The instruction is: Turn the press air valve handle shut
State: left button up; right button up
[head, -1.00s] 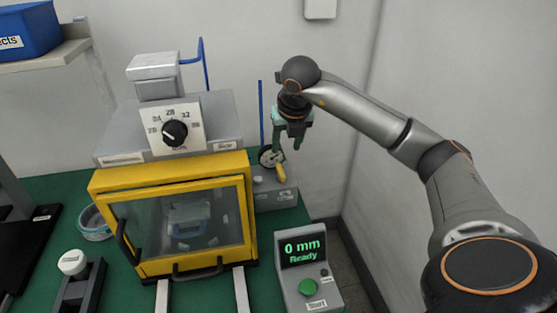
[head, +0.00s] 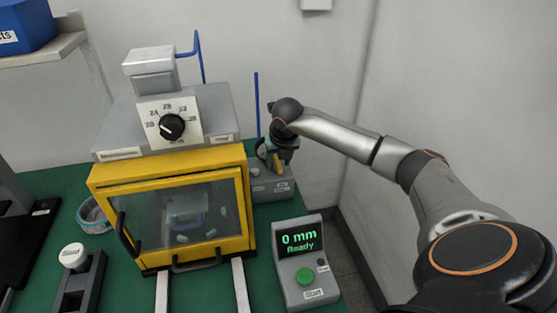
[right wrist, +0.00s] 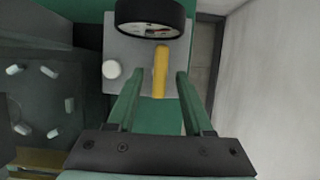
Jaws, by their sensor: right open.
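The yellow valve handle (head: 277,164) is on the grey air valve box (head: 268,190), to the right of the press. In the right wrist view the handle (right wrist: 160,72) points from the round gauge toward my gripper. My right gripper (head: 281,155) is above the valve box and partly covers the handle in the head view. In the right wrist view its green fingers (right wrist: 157,84) are open, one on each side of the handle's near end, with gaps visible. Whether the fingers are low enough to straddle it is hard to tell. My left gripper is not in view.
The gauge (right wrist: 150,18) stands just beyond the handle, with a white knob (right wrist: 112,69) beside it. The yellow-framed press (head: 245,205) is close on the left. A control box (head: 304,270) reading "0 mm Ready" stands in front. The wall is to the right.

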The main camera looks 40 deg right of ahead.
jog(key=shift+c, duration=0.2)
grip_shut()
dwell(0.4)
